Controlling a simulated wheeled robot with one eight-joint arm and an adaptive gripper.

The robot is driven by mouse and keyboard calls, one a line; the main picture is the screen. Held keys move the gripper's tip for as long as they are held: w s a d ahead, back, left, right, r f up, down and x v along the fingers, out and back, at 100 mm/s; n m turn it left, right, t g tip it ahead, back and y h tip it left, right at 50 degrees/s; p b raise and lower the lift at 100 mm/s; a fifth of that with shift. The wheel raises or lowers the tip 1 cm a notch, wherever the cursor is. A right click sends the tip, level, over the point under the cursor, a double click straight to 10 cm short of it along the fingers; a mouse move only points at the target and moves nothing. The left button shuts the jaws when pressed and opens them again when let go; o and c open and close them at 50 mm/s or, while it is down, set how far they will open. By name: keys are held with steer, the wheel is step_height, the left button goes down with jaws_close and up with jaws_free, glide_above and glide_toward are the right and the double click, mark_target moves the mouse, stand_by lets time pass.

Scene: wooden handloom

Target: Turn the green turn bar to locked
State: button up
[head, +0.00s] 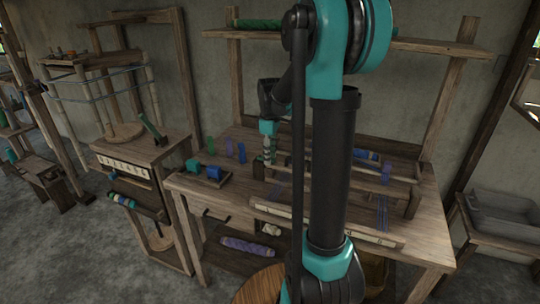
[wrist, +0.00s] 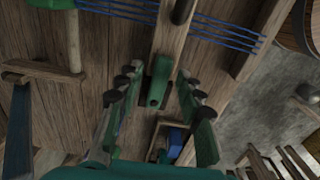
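A green bar (wrist: 158,85), which I take to be the turn bar, shows in the wrist view against a wooden beam of the loom. It points lengthwise along the view and has a dark spot near its lower end. My gripper (wrist: 158,76) is open, its two ridged fingers standing on the left and right of the bar with visible gaps. I cannot tell how far the fingertips are above it. In the head view my gripper (head: 269,160) points down over the loom table; the bar is not clearly visible there, and my arm hides part of the table.
The loom table (head: 205,187) carries a small tray with a blue block (head: 214,172), standing spools (head: 241,152) and blue threads (wrist: 215,37). A side stand (head: 165,150) with a green lever (head: 152,128) is left. A grey basin (head: 505,212) is right.

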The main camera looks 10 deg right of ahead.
step_height(320, 180, up, 12)
stand_by(0.7)
